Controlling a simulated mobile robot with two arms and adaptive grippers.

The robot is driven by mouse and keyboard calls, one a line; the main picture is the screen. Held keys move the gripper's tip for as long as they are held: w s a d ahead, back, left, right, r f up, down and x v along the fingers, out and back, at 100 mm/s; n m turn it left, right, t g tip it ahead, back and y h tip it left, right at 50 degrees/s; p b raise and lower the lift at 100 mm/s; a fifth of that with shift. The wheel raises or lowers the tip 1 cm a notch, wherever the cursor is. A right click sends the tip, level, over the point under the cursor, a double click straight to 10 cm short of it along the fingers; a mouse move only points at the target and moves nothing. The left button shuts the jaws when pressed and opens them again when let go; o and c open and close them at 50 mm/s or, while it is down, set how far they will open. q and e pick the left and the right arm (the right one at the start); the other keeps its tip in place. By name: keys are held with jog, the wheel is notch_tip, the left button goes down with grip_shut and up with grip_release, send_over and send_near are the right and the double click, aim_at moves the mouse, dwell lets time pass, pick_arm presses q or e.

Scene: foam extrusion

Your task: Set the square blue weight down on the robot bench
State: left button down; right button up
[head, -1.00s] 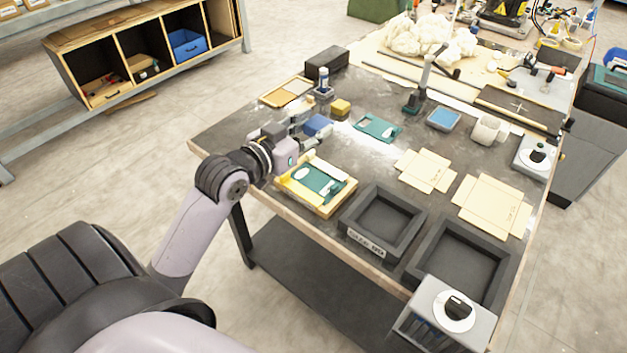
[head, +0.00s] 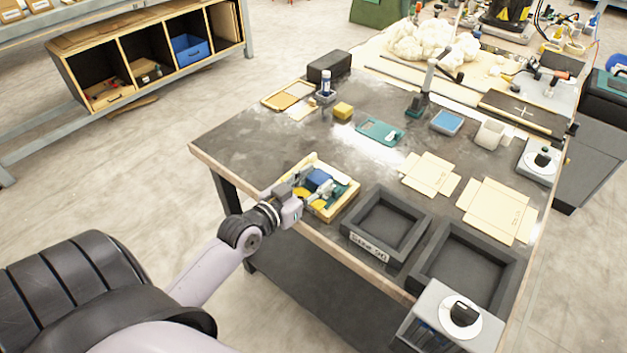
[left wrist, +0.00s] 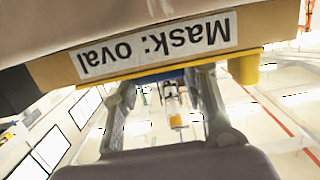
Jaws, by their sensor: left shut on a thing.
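The square blue weight (head: 319,177) is held in my left gripper (head: 311,188), which is shut on it. Weight and gripper are over the yellow-edged wooden tray (head: 349,197) near the bench's front left edge. I cannot tell whether the weight touches the tray. In the left wrist view a blue strip (left wrist: 160,77) of the weight shows between the fingers, beneath a board labelled "Mask: oval" (left wrist: 155,46). The robot bench (head: 235,140) has a dark top. My right gripper is not in view.
A dark square tray (head: 418,240) stands right of the wooden tray. A yellow block (head: 343,110), a green plate (head: 380,131) and a blue-topped square (head: 446,122) lie farther back. The bench's left part is clear. Flat cardboard blanks (head: 429,173) lie to the right.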

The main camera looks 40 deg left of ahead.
pick_arm(q)
jog(key=shift+r, duration=0.1)
jog(key=c, duration=1)
grip_release()
jog(key=shift+f, duration=0.25)
jog(key=shift+s+f+b, duration=0.1)
jog(key=shift+f+b, duration=0.1)
jog(key=shift+b, duration=0.45)
jog(key=s+r, duration=0.1)
jog(key=s, duration=0.4)
jog(key=s+r, duration=0.1)
jog(key=s, duration=0.5)
jog(key=s+a+r, duration=0.1)
jog(key=s, duration=0.5)
jog(key=shift+a+b, duration=0.1)
jog(key=shift+b, duration=0.3)
